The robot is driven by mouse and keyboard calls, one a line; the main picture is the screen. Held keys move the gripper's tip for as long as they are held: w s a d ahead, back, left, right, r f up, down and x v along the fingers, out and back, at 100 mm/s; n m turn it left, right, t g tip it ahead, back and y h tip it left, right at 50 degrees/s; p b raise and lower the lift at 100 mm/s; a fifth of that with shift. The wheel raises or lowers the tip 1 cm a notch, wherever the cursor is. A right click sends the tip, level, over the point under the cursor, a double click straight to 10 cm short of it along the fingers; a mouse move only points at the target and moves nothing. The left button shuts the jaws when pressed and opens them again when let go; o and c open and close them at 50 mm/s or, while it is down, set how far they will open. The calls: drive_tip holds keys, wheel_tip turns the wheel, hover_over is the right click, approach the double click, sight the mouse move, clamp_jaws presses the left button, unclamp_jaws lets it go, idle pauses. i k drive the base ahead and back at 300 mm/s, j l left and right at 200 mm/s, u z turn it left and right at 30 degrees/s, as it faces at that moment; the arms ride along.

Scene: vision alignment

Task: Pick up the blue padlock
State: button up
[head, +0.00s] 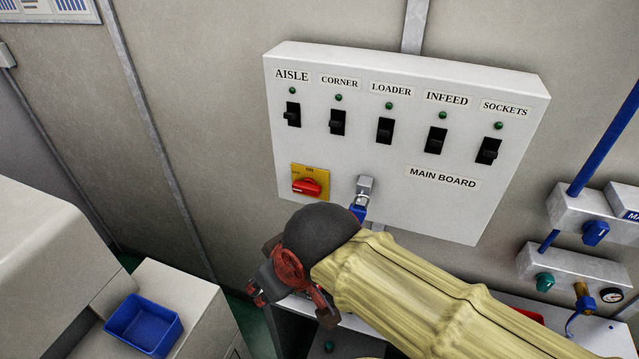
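A small blue padlock (358,211) shows just below the grey metal fitting (365,187) at the bottom of the white main board. My arm's rounded dark wrist hides part of it, so I cannot see its whole body or shackle. My gripper (291,307) is below and to the left of the padlock, apart from it. Its fingers are spread, with red and dark parts, and nothing shows between them.
The white main board (340,160) carries several black switches and a red rotary handle (307,187) on a yellow plate. An open blue bin (145,325) stands on the grey cabinet at lower left. Pipes and a blue valve handle (596,232) are at right.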

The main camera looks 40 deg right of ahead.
sight(361, 212)
drive_tip(key=z, duration=1.3)
